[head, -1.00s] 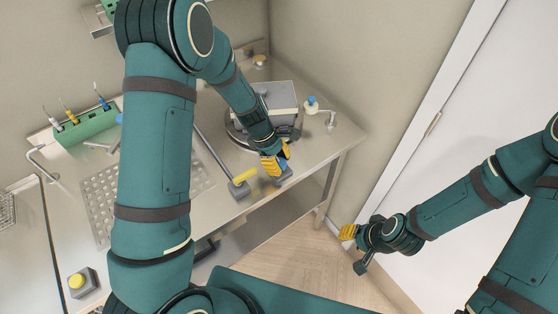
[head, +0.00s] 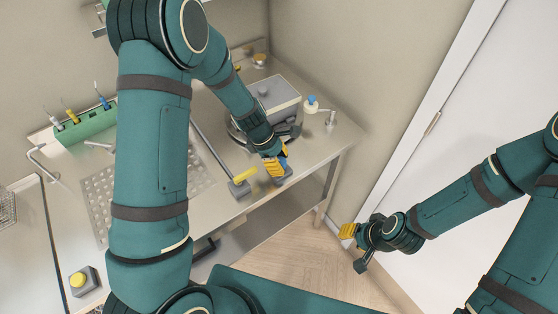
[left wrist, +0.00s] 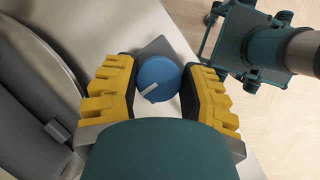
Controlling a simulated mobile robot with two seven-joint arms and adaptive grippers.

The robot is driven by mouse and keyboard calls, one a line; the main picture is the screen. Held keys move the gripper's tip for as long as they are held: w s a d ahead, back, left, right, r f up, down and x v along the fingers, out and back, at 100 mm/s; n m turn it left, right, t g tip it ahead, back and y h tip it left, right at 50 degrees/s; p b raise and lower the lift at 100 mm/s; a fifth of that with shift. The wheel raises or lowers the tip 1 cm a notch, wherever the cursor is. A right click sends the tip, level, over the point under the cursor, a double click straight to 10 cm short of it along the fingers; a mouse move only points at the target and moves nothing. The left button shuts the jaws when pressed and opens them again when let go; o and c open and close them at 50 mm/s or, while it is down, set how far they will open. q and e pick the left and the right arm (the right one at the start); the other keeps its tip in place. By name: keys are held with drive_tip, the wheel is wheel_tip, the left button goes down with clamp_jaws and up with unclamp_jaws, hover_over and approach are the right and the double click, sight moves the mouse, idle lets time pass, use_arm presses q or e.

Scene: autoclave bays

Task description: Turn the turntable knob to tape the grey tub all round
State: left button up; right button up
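The grey tub (head: 275,95) sits on the dark round turntable (head: 234,131) at the back right of the bench, partly behind my left arm. The blue turntable knob (left wrist: 158,79) has a white mark pointing to the lower left in the left wrist view. It stands on a grey block (head: 284,178) at the bench's front edge.
A yellow-handled lever (head: 243,175) lies just left of the knob. A blue-topped bottle (head: 311,104) stands right of the tub. A green rack (head: 85,125) with several tools and a perforated mat (head: 104,200) are to the left. Open floor lies before the bench.

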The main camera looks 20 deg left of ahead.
use_arm(q)
drive_tip(key=o, duration=0.4)
drive_tip(key=shift+d, duration=0.1)
drive_tip(key=shift+c, duration=0.2)
drive_tip(key=shift+r, duration=0.1)
drive_tip(key=v, duration=1.2)
